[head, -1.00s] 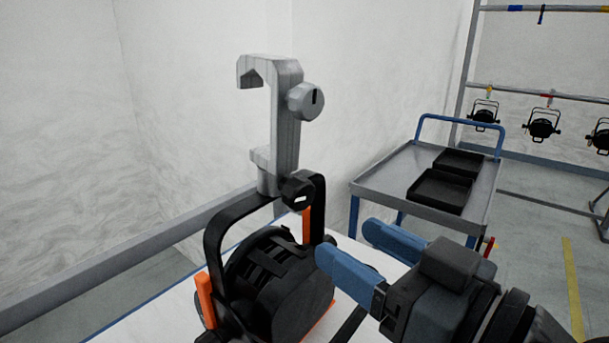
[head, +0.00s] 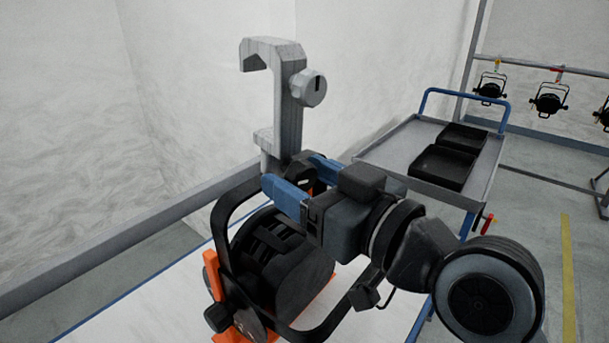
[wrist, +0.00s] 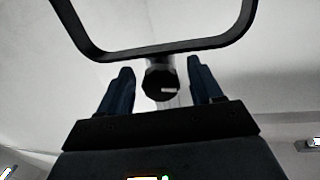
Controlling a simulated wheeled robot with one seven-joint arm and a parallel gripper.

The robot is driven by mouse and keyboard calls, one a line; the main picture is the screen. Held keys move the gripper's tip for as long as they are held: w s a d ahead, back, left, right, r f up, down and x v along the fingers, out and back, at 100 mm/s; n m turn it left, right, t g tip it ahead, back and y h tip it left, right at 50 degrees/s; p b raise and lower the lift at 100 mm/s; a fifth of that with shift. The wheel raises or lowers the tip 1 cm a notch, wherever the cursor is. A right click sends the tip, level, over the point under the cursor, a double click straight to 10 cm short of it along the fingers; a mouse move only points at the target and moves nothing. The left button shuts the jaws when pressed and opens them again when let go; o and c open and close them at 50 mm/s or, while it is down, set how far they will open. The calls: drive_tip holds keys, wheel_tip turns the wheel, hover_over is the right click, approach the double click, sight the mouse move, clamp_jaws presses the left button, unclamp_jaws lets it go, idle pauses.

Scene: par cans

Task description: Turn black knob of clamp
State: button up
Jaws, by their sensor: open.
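The grey hook clamp (head: 290,110) stands upright on top of the black par can's yoke (head: 232,205). A grey knob (head: 309,88) sits on the clamp's right side. The black knob (head: 302,178) is at the clamp's foot, partly hidden by my gripper in the head view. In the wrist view the black knob (wrist: 160,84), with a white mark, lies between my fingers. My gripper (head: 297,178) is open, with one blue finger on each side of the knob and a visible gap to each. The par can body (head: 275,255) hangs below in the yoke.
The lamp rests on a white table with orange supports (head: 213,275). A grey rail (head: 130,230) runs behind it along the wall. A trolley (head: 405,150) with two black trays (head: 442,166) stands behind right. More lamps (head: 548,102) hang on a rack.

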drive_tip(key=shift+c, duration=0.5)
drive_tip(key=c, duration=0.9)
drive_tip(key=shift+m+p, duration=0.4)
drive_tip(key=shift+m, duration=0.3)
drive_tip(key=shift+c, duration=0.2)
drive_tip(key=o, duration=1)
drive_tip(key=shift+o, duration=0.2)
drive_tip(key=b+v, duration=0.2)
drive_tip(key=v, duration=0.6)
drive_tip(key=shift+a, duration=0.1)
